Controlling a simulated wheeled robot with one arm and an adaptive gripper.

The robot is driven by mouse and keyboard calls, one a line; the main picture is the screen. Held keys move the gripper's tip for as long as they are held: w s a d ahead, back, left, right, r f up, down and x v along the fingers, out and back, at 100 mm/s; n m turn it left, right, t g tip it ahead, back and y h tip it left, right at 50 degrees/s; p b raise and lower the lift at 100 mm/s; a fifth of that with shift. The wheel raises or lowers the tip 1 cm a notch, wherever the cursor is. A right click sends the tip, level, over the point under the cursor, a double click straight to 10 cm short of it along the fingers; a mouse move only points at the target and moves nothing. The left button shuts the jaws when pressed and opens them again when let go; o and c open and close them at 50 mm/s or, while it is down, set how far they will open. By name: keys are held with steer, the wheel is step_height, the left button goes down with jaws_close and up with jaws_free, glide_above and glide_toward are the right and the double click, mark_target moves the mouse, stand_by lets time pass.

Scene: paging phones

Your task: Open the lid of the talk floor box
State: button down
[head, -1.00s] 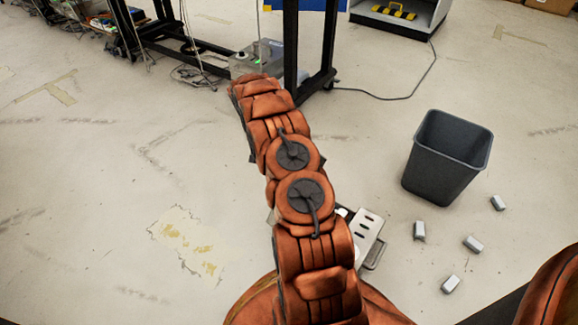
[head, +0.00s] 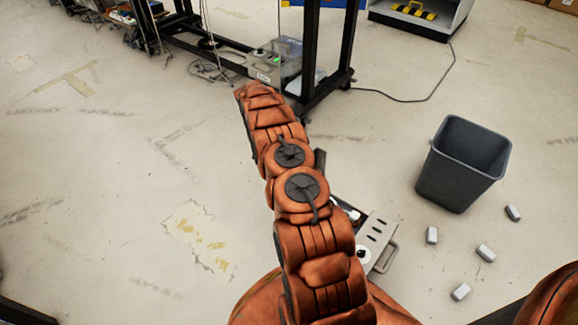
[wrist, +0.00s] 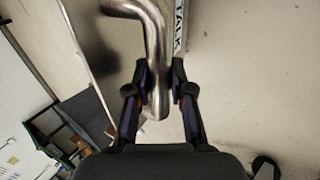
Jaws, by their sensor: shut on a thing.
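The talk floor box (head: 378,238) is a pale slotted unit on the floor, partly hidden behind my arm in the head view. A bent metal handle (wrist: 150,35) shows large in the wrist view, beside a strip lettered TALK (wrist: 179,28). My gripper (wrist: 159,75) is shut on the handle, with one finger on each side of its lower end. In the head view my arm hides the gripper and the handle. How far the lid stands from the box cannot be told.
A dark grey bin (head: 464,165) stands to the right, with several small pale blocks (head: 486,253) on the floor near it. A black rack (head: 312,55) and a grey box with a green light (head: 274,62) stand at the back. The left floor is mostly clear.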

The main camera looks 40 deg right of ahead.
steer(key=shift+w, duration=0.2)
steer(key=c, duration=1)
jaws_free()
steer(key=shift+r, duration=0.1)
steer(key=v, duration=0.7)
steer(key=shift+r, duration=0.1)
